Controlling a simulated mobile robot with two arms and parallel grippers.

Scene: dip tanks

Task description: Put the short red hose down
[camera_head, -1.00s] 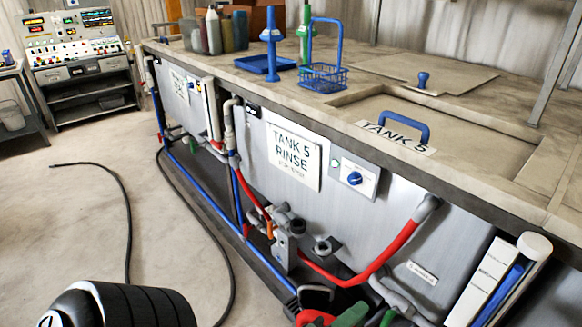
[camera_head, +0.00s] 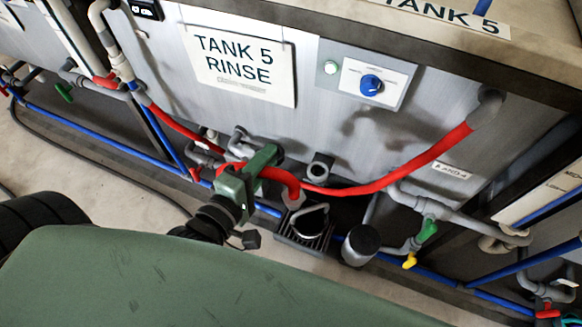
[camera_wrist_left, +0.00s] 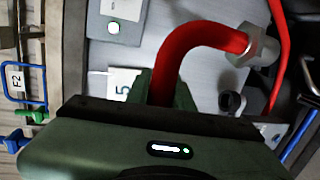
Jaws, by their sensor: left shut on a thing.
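My left gripper (camera_head: 254,174) is shut on the short red hose (camera_head: 281,177), low in front of the TANK 5 RINSE panel. The hose bends down to a grey end fitting (camera_head: 293,199). In the left wrist view the hose (camera_wrist_left: 190,45) rises from between the jaws and curves right to a grey hexagonal fitting (camera_wrist_left: 258,46). The gripper's green body (camera_wrist_left: 150,150) fills the bottom of that view. My right gripper is not in view.
A longer red hose (camera_head: 400,178) runs behind, up to the tank's outlet. A grey pipe stub (camera_head: 320,168) sticks out from the tank. Green (camera_head: 427,230) and yellow valve handles (camera_head: 409,261) are to the right.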

